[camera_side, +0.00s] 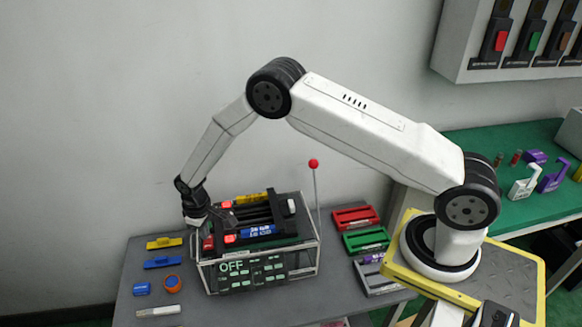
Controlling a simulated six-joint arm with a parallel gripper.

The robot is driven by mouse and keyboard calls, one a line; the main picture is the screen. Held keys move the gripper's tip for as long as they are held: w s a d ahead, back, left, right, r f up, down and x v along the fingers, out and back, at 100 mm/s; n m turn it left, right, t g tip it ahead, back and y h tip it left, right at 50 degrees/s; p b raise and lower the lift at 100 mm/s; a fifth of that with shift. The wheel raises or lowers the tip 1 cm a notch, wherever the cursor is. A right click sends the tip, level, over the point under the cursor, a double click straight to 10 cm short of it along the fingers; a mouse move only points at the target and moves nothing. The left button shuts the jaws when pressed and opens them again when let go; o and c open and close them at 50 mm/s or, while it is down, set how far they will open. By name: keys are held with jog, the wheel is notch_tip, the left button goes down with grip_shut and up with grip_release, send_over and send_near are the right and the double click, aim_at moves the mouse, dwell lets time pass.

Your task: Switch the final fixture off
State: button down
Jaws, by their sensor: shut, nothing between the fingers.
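A box-shaped fixture (263,273) stands on the dark table, with "OFF" in pale letters on its front panel. A yellow bar (252,197) and a blue bar (258,231) with white lettering lie across its top, with red pieces at their left ends. A thin rod with a red ball (313,163) rises at its right rear. My gripper (222,217) is shut and empty, low over the left part of the box top. I cannot tell whether it touches a red piece. Which fixture is the final one is not clear from this view.
A wall panel (470,70) at the upper right carries red, green and brown switches. Red (355,217) and green (366,239) trays lie right of the box. Small yellow, blue and orange items and a white marker (159,311) lie left. A green bench (510,205) stands behind.

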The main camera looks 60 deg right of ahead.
aim_at(210, 245)
jog(key=shift+r, duration=1.7)
jog(key=s+d+r+m+t, duration=0.1)
jog(key=s+d+r, duration=0.2)
jog(key=s+r, duration=0.25)
jog(key=s+d+r+m, duration=0.1)
jog(key=s+d+r, duration=0.25)
jog(key=r, duration=0.35)
jog(key=s+d+r, duration=0.1)
jog(key=s+r, duration=0.1)
jog(key=s, duration=0.5)
jog(key=s+d+r+m+t, duration=0.1)
jog(key=s+r, duration=0.1)
jog(key=s, duration=0.5)
jog(key=shift+s+d+r+t, duration=0.2)
jog(key=shift+s+r+t, duration=0.1)
jog(key=shift+s, duration=0.05)
jog(key=shift+w, duration=0.1)
